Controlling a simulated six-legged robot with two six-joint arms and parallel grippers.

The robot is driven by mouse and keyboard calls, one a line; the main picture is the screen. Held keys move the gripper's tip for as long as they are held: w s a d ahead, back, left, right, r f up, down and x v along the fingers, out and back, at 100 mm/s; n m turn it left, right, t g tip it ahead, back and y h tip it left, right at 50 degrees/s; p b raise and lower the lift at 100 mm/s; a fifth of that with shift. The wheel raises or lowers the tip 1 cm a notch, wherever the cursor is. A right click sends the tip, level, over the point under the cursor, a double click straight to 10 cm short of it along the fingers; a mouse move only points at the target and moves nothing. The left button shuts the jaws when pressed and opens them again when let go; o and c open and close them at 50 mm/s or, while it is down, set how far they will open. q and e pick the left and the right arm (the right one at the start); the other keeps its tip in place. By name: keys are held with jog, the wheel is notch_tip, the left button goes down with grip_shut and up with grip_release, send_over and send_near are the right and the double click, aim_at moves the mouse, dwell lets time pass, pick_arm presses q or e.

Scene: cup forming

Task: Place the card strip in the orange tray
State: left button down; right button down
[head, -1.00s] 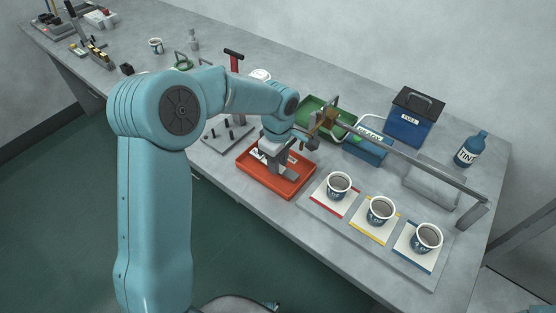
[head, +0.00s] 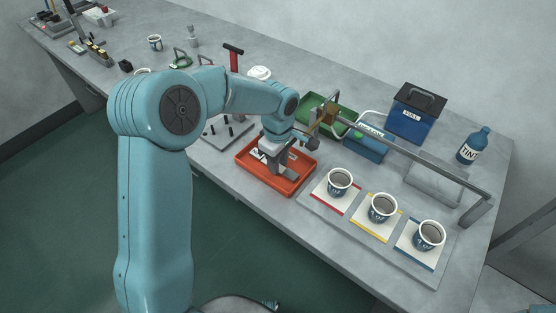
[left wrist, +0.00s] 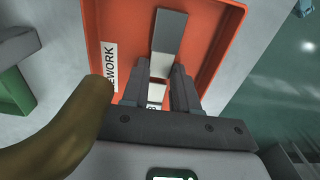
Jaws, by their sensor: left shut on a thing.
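The orange tray (head: 246,160) lies on the bench, and its floor and walls fill much of the left wrist view (left wrist: 215,45). My left gripper (head: 277,163) is over and inside the tray's outline, pointing down. In the left wrist view its two dark fingers (left wrist: 160,78) are shut on the card strip (left wrist: 168,35), a narrow grey piece with a paler part between the fingers. The strip sticks out beyond the fingertips over the tray floor. I cannot tell whether it touches the floor. My right gripper is not in view.
Three cups (head: 339,183) stand on a board with coloured cards, right of the tray. A green tray (head: 312,106), a blue box (head: 412,115), a tint bottle (head: 474,146) and a metal rail (head: 420,165) are behind. A pegged plate (head: 222,134) is at the left.

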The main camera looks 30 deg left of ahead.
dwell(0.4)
pick_arm(q)
jog(key=shift+c, duration=1.5)
grip_release()
jog(key=shift+r, duration=0.1)
notch_tip(320, 180, up, 8)
jog(key=p, duration=0.5)
